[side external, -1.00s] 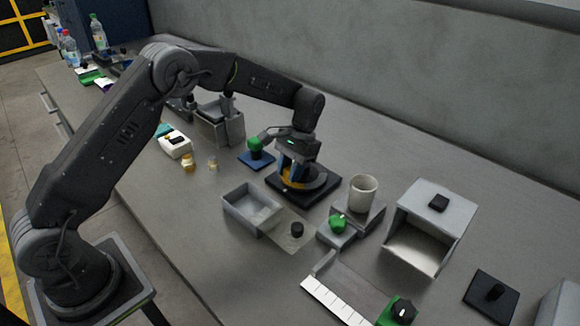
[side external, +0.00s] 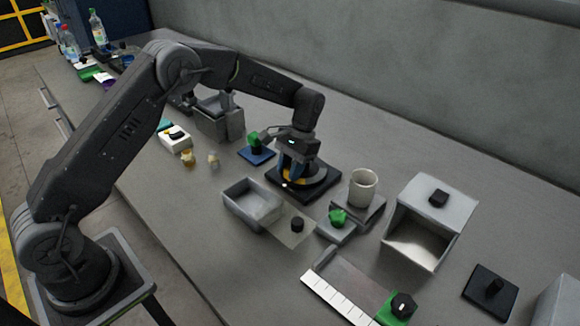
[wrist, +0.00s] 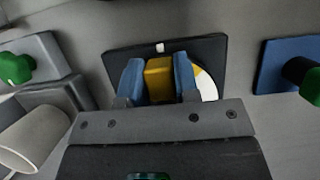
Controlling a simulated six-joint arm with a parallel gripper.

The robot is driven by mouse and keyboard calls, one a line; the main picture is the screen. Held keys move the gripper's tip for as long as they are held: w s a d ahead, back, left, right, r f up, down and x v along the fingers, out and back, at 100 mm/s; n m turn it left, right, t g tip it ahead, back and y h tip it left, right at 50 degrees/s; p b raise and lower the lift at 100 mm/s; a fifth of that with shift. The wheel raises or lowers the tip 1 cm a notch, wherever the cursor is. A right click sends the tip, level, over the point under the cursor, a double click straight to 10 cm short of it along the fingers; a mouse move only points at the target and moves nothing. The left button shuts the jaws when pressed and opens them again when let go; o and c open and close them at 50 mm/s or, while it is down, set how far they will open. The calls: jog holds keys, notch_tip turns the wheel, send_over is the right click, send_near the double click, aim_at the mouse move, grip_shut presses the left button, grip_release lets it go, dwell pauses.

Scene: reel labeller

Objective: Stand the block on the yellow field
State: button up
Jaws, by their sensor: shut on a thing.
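My gripper (wrist: 159,80) points down over a black square base (side external: 334,183) that carries a round disc. Its two blue fingers are shut on a yellow block (wrist: 159,78), which sits upright between them in the wrist view. Part of the disc (wrist: 206,86) shows to the right of the fingers there, white with a small yellow patch. In the side view the fingers hide much of the disc and the block. I cannot tell whether the block's underside touches the disc. A small white mark (wrist: 159,47) is on the base's edge.
A blue plate with a green knob (side external: 255,142) stands close behind the base. A grey open tray (side external: 250,203), a grey box with a green knob (side external: 338,218) and a white cup (side external: 363,187) stand nearby. An open-fronted box (side external: 430,220) is farther right.

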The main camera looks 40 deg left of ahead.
jog(key=o, duration=1)
jog(key=v, duration=1.4)
notch_tip(320, 180, up, 9)
jog(key=t, duration=0.3)
send_over(287, 169)
jog(key=s+r+t, duration=0.2)
jog(key=s, duration=0.7)
jog(key=s+r+t, duration=0.2)
jog(key=s+t, duration=0.1)
jog(key=s, duration=0.7)
jog(key=s+f, duration=0.1)
jog(key=s, duration=0.1)
jog(key=s+f+t, duration=0.1)
jog(key=s+f, duration=0.1)
jog(key=s, duration=0.1)
jog(key=s+f+t, duration=0.1)
jog(key=s+f, duration=0.1)
jog(key=s, duration=0.1)
jog(key=shift+f, duration=0.1)
